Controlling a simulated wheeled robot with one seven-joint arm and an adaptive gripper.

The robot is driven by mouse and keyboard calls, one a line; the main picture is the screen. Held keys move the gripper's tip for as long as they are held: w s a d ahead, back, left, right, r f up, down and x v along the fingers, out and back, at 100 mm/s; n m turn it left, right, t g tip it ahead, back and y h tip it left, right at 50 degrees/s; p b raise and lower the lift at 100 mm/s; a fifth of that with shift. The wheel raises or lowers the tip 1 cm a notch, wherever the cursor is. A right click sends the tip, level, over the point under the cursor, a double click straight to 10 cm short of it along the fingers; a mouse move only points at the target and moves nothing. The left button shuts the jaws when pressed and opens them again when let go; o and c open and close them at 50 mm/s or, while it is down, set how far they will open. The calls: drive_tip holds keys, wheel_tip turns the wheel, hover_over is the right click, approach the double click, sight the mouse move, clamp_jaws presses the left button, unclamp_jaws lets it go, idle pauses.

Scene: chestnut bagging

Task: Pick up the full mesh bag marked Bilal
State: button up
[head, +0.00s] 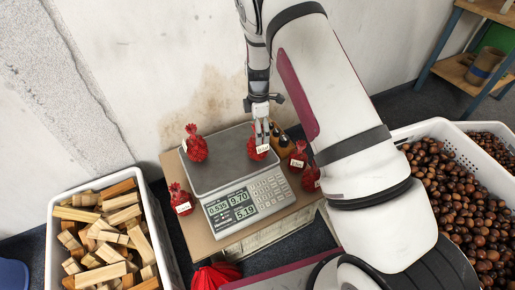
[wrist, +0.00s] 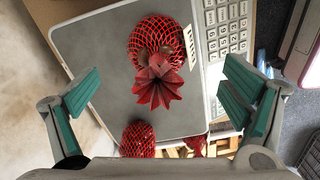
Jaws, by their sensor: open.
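Several red mesh bags with white tags stand on and around the scale. One bag (head: 257,152) stands on the right part of the scale's plate (head: 215,178), under my gripper (head: 262,128). In the wrist view this bag (wrist: 157,40) lies between my gripper's (wrist: 163,82) spread teal fingers, with its gathered red top towards me; the fingers do not touch it. Its tag (wrist: 190,46) is seen at a slant. Another bag (head: 196,147) is at the plate's left edge. More bags are left (head: 180,199) and right (head: 298,158) of the scale. I cannot read the name on any tag.
The scale's display (head: 231,207) and keypad stand in front of the plate. A crate of wood blocks (head: 52,212) is at left, a white crate of chestnuts (head: 404,134) at right. Small dark-topped objects (head: 277,132) stand behind the right bags. The wall is close behind.

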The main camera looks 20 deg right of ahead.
drive_tip(key=shift+w+f+b, duration=0.15)
drive_tip(key=shift+f+b, duration=0.8)
drive_tip(key=shift+f, duration=2.4)
drive_tip(key=shift+c, duration=0.6)
drive_tip(key=c, duration=1.4)
drive_tip(key=shift+r, duration=0.1)
drive_tip(key=shift+r, duration=0.55)
wheel_tip(320, 180, up, 2)
drive_tip(key=shift+r+p, duration=0.25)
drive_tip(key=shift+p, duration=0.45)
drive_tip(key=s+p, duration=0.1)
drive_tip(key=s, duration=0.4)
drive_tip(key=s+r+p, duration=0.1)
drive_tip(key=s, duration=0.4)
drive_tip(key=s+p, duration=0.1)
drive_tip(key=s, duration=0.5)
drive_tip(key=shift+a+r, duration=0.15)
drive_tip(key=shift+a, duration=0.1)
